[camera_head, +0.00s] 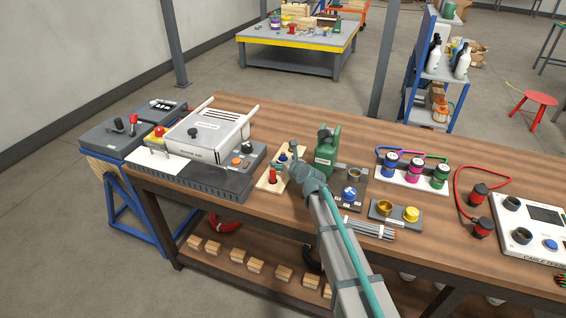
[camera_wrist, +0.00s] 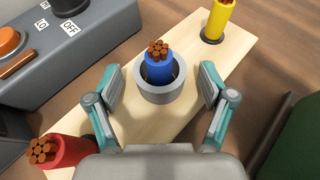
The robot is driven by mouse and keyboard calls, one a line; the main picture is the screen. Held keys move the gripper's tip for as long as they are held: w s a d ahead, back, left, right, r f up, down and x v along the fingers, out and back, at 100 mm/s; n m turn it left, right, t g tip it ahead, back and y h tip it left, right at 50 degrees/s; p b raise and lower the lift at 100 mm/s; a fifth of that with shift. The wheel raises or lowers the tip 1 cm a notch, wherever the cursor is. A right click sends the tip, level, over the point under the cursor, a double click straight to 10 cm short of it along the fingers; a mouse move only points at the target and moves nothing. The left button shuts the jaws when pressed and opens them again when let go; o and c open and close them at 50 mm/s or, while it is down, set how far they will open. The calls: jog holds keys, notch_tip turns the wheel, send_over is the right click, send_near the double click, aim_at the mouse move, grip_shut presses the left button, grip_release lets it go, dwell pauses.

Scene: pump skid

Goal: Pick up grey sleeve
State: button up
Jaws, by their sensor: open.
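The grey sleeve (camera_wrist: 160,92) is a short ring around the lower part of a blue cable end (camera_wrist: 159,66) with copper strands on top. It stands on a light wooden board (camera_wrist: 190,62). My gripper (camera_wrist: 160,90) is open, with one finger on each side of the sleeve and a gap on both sides. In the head view my gripper (camera_head: 290,160) is over the board (camera_head: 268,184), and the sleeve cannot be made out there.
On the same board stand a red cable end (camera_wrist: 58,152) and a yellow cable end (camera_wrist: 217,18). A grey machine (camera_head: 205,145) with an orange button is to the left.

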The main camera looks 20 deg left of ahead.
jog(key=c, duration=1)
jog(key=shift+r, duration=0.2)
